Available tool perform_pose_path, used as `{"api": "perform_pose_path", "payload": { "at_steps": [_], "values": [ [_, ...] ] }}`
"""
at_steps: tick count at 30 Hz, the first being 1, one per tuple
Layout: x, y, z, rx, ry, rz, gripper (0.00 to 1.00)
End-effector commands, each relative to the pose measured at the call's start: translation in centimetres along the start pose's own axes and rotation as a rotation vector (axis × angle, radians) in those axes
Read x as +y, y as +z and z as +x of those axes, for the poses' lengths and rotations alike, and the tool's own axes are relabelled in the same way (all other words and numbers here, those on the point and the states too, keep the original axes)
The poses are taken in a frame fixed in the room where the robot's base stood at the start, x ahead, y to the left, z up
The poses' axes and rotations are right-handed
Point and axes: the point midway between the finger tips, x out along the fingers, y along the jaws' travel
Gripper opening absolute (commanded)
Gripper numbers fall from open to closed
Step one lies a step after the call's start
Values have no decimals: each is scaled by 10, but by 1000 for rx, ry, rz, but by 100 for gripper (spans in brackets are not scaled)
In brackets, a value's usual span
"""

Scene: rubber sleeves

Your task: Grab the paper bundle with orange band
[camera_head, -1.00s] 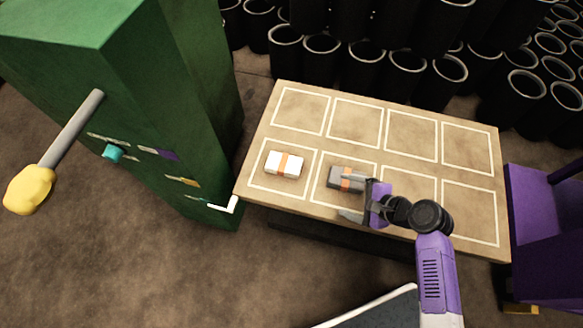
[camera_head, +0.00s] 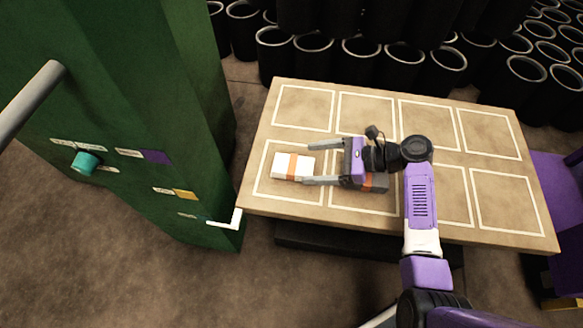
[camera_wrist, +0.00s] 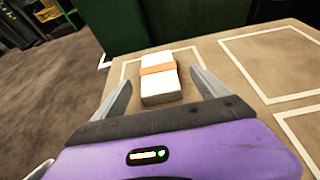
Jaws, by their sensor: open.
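The white paper bundle with an orange band (camera_head: 293,166) lies flat in the front left marked square of the table. It also shows in the wrist view (camera_wrist: 159,78), ahead of and between my two fingers. My gripper (camera_head: 317,163) is open and points left towards the bundle, its fingertips near the bundle's right end. In the wrist view my gripper (camera_wrist: 157,85) has one finger on each side of the bundle, with gaps between. Whether the fingers are level with the bundle is hard to tell.
The wooden table (camera_head: 290,207) has white outlined squares, and the visible ones at the back and right are empty. Black tubes (camera_head: 320,55) stand behind the table. A purple object (camera_head: 555,190) is at the right.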

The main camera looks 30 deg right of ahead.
Motion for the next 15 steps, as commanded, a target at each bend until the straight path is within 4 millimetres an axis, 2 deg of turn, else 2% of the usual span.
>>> {"api": "perform_pose_path", "payload": {
  "at_steps": [9,15],
  "values": [
    [4,-2,43,1,2,-2,85],
    [3,2,46,1,0,-1,85]
  ]
}}
